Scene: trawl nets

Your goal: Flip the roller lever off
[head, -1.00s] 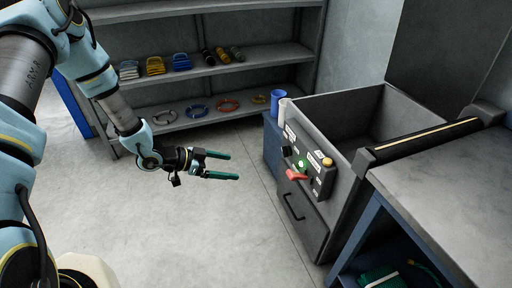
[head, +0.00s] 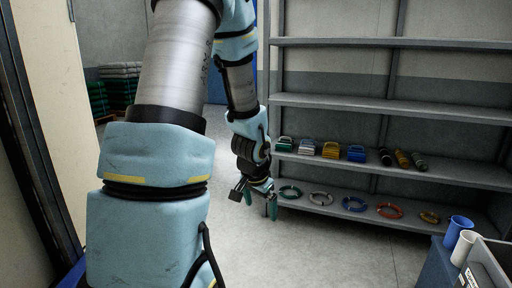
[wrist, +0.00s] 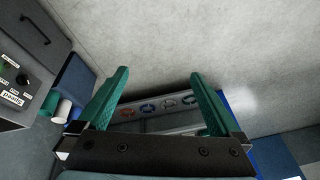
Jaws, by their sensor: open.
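My gripper (head: 260,203) hangs in front of the shelf in the head view, its teal fingers pointing down. In the wrist view my gripper (wrist: 160,75) is open, with nothing between the fingers. Part of the control panel (wrist: 22,90) shows at the left edge of the wrist view, well apart from the fingers. It has a black knob (wrist: 22,78), white labels and a bit of green at the edge. The red lever is in neither current view, so its position cannot be told.
A grey shelf (head: 390,106) holds coloured bundles and rings. Stacked crates (head: 118,86) are at the back left. The floor (head: 330,250) between is clear.

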